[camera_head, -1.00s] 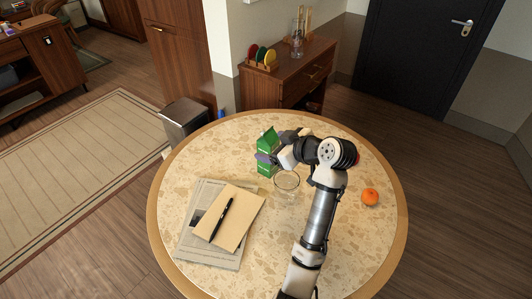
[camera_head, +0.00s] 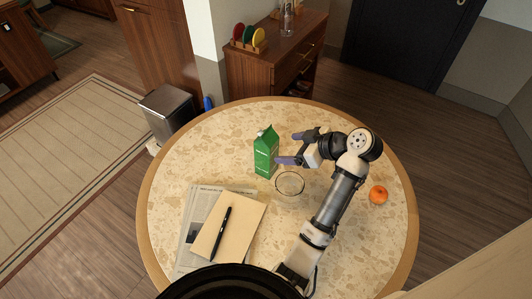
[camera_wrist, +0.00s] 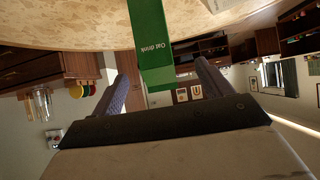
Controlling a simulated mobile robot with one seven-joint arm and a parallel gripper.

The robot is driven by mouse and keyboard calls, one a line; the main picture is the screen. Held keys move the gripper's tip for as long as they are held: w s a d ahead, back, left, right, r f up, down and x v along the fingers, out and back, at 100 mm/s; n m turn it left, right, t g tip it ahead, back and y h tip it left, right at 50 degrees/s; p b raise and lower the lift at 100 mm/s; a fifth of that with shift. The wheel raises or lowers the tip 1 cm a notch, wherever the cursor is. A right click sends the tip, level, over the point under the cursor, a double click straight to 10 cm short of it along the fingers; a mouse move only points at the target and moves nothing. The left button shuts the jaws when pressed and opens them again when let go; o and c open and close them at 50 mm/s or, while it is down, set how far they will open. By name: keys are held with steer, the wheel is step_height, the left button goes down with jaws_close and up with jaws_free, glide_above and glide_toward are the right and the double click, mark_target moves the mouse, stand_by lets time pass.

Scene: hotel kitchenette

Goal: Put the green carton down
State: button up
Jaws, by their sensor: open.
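The green carton (camera_head: 266,152) stands upright on the round table (camera_head: 342,262), behind a clear glass bowl (camera_head: 290,184). My gripper (camera_head: 287,148) is open just to the right of the carton, with a small gap showing in the head view. In the wrist view the carton (camera_wrist: 154,45), lettered "Oat drink", appears ahead of my open fingers (camera_wrist: 160,88). Nothing is held between the fingers.
A newspaper (camera_head: 194,238) with a tan envelope (camera_head: 219,240) and a black pen (camera_head: 220,233) lies at the table's left. An orange (camera_head: 378,195) rests at the right. The glass bowl is close below my gripper. A bin (camera_head: 166,112) stands on the floor beyond the table.

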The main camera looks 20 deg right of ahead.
mark_target(274, 149)
steer(key=x, duration=0.5)
steer(key=shift+w+a+f, duration=0.15)
steer(key=shift+f, duration=0.05)
steer(key=b+x, duration=0.1)
steer(key=x, duration=0.1)
steer(key=b+x, duration=0.2)
steer(key=x, duration=0.1)
steer(key=shift+w+d+f, duration=0.25)
steer(key=shift+w+f, duration=0.1)
steer(key=shift+f, duration=0.05)
steer(key=shift+r, duration=0.1)
steer(key=c, duration=1.2)
steer(key=shift+c, duration=1.2)
steer(key=shift+r, duration=0.1)
